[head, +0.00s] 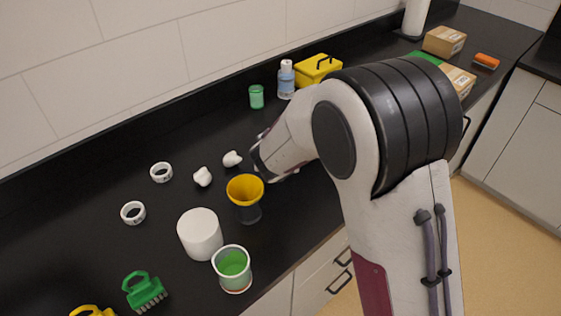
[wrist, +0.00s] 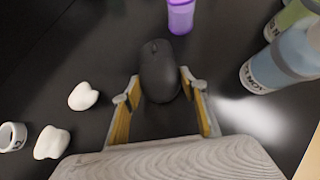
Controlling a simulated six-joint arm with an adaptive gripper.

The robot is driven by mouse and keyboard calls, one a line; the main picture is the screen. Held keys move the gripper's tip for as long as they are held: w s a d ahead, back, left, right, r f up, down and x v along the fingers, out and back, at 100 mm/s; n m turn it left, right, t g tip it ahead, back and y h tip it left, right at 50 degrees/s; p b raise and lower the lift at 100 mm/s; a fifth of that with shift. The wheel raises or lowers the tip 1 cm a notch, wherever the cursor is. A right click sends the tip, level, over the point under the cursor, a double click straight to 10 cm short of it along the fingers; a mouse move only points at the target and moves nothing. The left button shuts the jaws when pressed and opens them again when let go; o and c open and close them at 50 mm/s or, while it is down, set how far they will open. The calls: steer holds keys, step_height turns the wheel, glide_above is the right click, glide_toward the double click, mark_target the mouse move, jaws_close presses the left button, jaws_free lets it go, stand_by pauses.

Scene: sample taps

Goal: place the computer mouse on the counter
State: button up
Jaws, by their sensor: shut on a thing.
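The computer mouse (wrist: 158,68) is dark and rounded, with its wheel end pointing away from me in the wrist view. My gripper (wrist: 161,90) is shut on it, with one finger on each side near its rear half. The counter (head: 95,185) is black and runs along the tiled wall in the head view. In the head view my arm hides the mouse and most of the gripper. I cannot tell whether the mouse touches the counter.
Two white lumps (wrist: 83,96) lie left of my gripper. A purple cup (wrist: 181,16) stands beyond the mouse, and a blue bottle (wrist: 283,62) stands right. A yellow funnel-topped cup (head: 245,190), white cylinder (head: 200,235) and green-filled beaker (head: 233,268) stand near the front edge.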

steer(key=shift+f, duration=0.55)
steer(key=shift+f, duration=0.15)
steer(key=o, duration=1.1)
steer(key=shift+o, duration=0.2)
steer(key=shift+r, duration=0.2)
steer(key=shift+s+r, duration=0.45)
steer(key=v, duration=1)
steer(key=shift+s+r, duration=0.25)
steer(key=shift+d, duration=0.15)
